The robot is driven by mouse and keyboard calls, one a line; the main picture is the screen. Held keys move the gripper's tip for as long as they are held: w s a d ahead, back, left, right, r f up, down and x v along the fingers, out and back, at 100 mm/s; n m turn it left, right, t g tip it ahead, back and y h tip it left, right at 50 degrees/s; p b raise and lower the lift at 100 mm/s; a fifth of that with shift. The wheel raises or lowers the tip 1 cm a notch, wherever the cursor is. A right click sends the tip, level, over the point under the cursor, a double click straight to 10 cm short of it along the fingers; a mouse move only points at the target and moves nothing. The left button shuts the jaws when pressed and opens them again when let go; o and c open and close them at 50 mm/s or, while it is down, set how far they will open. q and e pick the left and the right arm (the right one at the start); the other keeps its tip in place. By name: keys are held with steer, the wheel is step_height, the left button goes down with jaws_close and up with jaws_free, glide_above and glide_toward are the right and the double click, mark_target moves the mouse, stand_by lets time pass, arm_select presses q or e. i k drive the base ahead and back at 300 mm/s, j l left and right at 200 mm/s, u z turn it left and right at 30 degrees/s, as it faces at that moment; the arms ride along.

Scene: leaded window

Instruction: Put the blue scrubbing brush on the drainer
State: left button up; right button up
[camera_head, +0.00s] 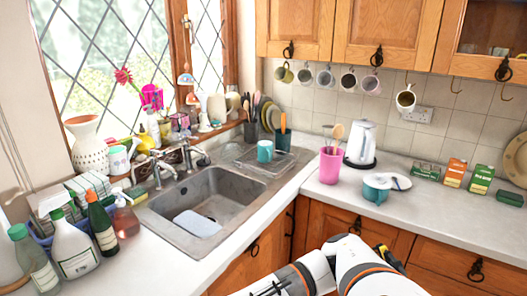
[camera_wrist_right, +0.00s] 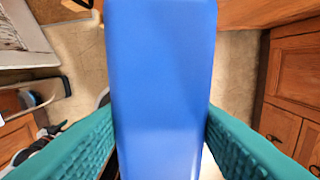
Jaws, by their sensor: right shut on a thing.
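A blue block-like body (camera_wrist_right: 160,60), which I take to be the scrubbing brush, fills the middle of the right wrist view. My right gripper (camera_wrist_right: 160,115) is shut on it, with a teal ridged finger pressed to each side. No bristles show. In the head view my right arm comes in at the bottom, but the gripper and brush are not clearly visible. The drainer (camera_head: 233,157) is the metal area at the far right end of the sink, with a clear tray (camera_head: 262,168) and a teal mug (camera_head: 265,151) on it. My left gripper is not in view.
The sink basin (camera_head: 205,203) holds a pale blue flat item (camera_head: 197,223). Several bottles crowd the left counter. A pink cup (camera_head: 330,165), a white kettle (camera_head: 361,143) and a teal pot (camera_head: 377,187) stand right of the drainer. The front right counter (camera_head: 440,207) is clear.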

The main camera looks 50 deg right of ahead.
mark_target(246, 148)
steer(key=l+u, duration=0.1)
steer(key=l, duration=0.65)
steer(key=l+u, duration=0.1)
steer(key=l, duration=0.65)
steer(key=k+l+u, duration=0.1)
steer(key=l, duration=0.65)
steer(key=k+l, duration=0.1)
steer(key=l, duration=0.65)
steer(key=i+u, duration=0.05)
